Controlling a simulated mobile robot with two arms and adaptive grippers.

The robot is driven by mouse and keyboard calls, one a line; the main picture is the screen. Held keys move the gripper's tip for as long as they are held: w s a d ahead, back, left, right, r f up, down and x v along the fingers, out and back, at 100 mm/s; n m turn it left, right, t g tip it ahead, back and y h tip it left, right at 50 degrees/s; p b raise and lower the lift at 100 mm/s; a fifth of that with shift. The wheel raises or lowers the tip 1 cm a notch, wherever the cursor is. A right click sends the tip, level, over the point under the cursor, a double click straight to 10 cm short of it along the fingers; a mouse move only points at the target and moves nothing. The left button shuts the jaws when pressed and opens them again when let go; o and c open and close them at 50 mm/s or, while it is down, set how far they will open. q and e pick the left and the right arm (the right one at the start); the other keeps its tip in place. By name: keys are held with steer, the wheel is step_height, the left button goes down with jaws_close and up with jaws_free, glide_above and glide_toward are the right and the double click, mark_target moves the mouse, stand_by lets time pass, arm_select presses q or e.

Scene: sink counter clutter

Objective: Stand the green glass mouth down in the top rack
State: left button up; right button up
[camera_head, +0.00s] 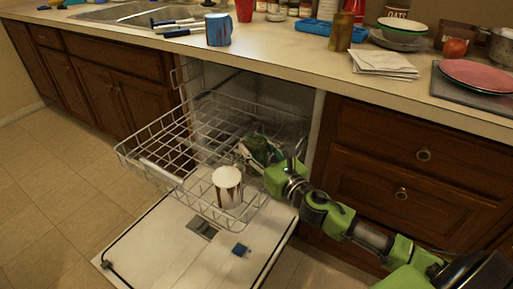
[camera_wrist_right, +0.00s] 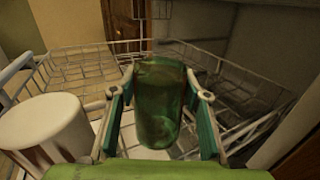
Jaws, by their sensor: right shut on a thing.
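The green glass (camera_wrist_right: 158,108) is see-through and sits between the two fingers of my right gripper (camera_wrist_right: 160,95) in the wrist view. The gripper is shut on it. In the head view my right gripper (camera_head: 262,155) is over the right part of the pulled-out wire rack (camera_head: 150,172), and the glass is largely hidden by the fingers. I cannot tell which end of the glass is its mouth, nor whether it touches the rack. My left gripper is not in view.
A white cup (camera_head: 228,187) stands at the rack's front; it also shows left of the gripper in the wrist view (camera_wrist_right: 45,130). The rack's left part is empty. The dishwasher door (camera_head: 165,245) lies open below. A blue mug (camera_head: 218,30) and other dishes crowd the counter.

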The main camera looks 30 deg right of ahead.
steer(key=shift+f+b, duration=0.3)
steer(key=shift+f, duration=0.1)
steer(key=o, duration=1.4)
steer(key=shift+c, duration=0.2)
steer(key=shift+s, duration=0.1)
steer(key=s, duration=1.1)
steer(key=shift+s+d, duration=0.4)
steer(key=shift+d, duration=0.05)
